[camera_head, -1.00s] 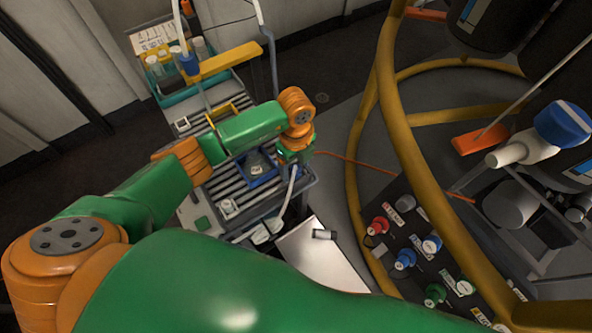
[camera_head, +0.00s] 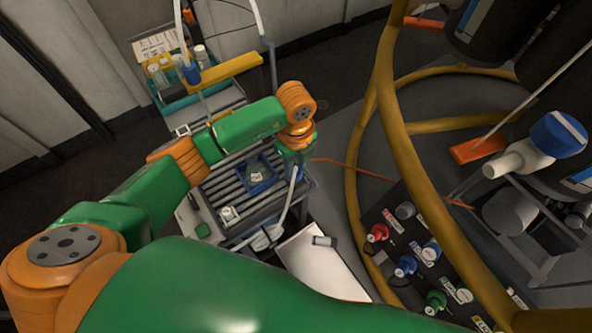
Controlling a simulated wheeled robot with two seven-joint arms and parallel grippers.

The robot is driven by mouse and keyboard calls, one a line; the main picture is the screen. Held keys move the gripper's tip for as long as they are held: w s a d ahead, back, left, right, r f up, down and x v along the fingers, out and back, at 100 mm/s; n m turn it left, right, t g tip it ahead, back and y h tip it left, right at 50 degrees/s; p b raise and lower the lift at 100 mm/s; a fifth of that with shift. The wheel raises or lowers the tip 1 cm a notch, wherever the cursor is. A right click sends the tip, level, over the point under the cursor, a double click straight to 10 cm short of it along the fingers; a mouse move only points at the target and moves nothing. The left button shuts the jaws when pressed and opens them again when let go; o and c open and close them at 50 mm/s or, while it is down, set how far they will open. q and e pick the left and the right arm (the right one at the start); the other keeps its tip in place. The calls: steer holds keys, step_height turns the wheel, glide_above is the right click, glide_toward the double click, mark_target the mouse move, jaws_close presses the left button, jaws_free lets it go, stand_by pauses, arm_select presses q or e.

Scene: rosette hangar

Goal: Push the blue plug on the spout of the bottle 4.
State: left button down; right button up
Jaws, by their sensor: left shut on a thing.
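My left gripper (camera_head: 297,168) points down at the end of the green and orange arm, above the cart. It is small and partly hidden by the wrist. It is shut on a small blue piece (camera_head: 300,173), seen only in part; I cannot tell if this is the blue plug. At the right, a white fitting with a spout (camera_head: 508,160) and a blue cap (camera_head: 558,134) sits among large black bottles (camera_head: 500,22). I cannot read which is bottle 4. My right gripper is not in view.
The grey slatted cart (camera_head: 215,183) carries a blue bin (camera_head: 258,176) and a teal tray (camera_head: 215,97). A black panel (camera_head: 395,230) holds red, blue and green knobs.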

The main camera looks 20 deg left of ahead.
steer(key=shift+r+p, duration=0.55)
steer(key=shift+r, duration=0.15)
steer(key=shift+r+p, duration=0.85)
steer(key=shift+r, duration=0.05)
arm_select(q)
steer(key=s+r, duration=0.9)
steer(key=s, duration=0.5)
steer(key=shift+r, duration=0.25)
steer(key=shift+d, duration=0.2)
